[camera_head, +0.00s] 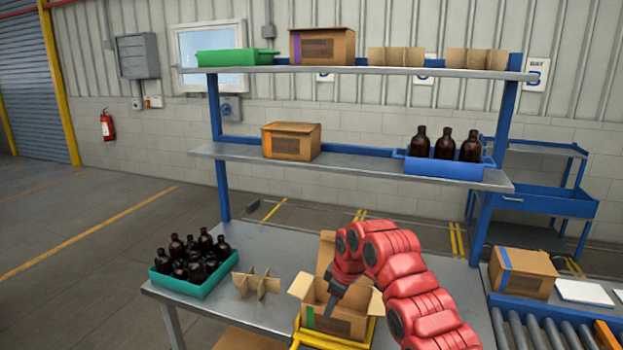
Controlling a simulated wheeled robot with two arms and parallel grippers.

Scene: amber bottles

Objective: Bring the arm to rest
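My red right arm (412,285) reaches in from the lower right and bends down over the bench. Its dark gripper (331,305) points down at the opening of a cardboard box (348,326) with raised flaps. The fingers are small and dark, so I cannot tell whether they are open or shut. I see no bottle at them. The arm hides part of the box and its inside. My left gripper is not in view.
A teal crate (191,287) of amber bottles and a cardboard divider (257,284) stand left of the box. The box sits on a yellow frame (318,340). Shelves (350,160) rise behind. A closed carton (523,272) stands right, by a roller conveyor (545,332).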

